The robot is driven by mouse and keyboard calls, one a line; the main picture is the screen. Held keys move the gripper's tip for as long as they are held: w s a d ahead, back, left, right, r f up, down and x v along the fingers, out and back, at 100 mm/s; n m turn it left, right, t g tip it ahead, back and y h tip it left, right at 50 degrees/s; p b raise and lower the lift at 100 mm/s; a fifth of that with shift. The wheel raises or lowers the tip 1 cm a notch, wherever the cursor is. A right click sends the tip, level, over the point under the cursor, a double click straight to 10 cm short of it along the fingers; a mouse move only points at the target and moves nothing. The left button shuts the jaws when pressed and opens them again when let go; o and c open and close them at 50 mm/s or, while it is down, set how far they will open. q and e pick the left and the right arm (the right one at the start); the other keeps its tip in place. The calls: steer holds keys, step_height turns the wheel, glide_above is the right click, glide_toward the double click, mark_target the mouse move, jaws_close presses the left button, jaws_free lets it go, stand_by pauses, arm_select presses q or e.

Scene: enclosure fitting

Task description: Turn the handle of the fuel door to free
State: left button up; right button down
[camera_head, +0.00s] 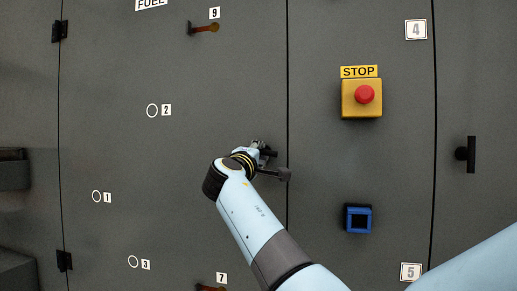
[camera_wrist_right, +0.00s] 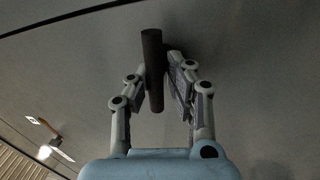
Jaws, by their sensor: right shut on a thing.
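The fuel door (camera_head: 110,150) is a large grey panel on the left of the head view, under a FUEL label (camera_head: 152,4). Its handle is a dark round bar (camera_wrist_right: 153,45), seen clearly in the right wrist view. My right gripper (camera_head: 268,162) is at the door's right edge, and its fingers (camera_wrist_right: 165,83) are shut on the bar from both sides. In the head view the gripper and wrist hide much of the handle, so its exact angle is hard to tell there. My left gripper is not in view.
Right of the door seam are a yellow box with a red STOP button (camera_head: 364,95) and a blue square fitting (camera_head: 358,218). Another black handle (camera_head: 471,155) is at far right. Orange-brown latches stand near labels 9 (camera_head: 204,28) and 7 (camera_head: 210,288). Hinges (camera_head: 60,31) line the left edge.

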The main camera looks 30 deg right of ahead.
steer(key=shift+r+n+p, duration=0.45)
steer(key=shift+r+n, duration=0.15)
steer(key=shift+n, duration=0.4)
steer(key=shift+t, duration=0.3)
steer(key=c, duration=1.3)
jaws_free()
steer(key=shift+f, duration=0.3)
steer(key=v, duration=0.7)
steer(key=shift+s+a, duration=0.2)
steer(key=shift+s, duration=0.05)
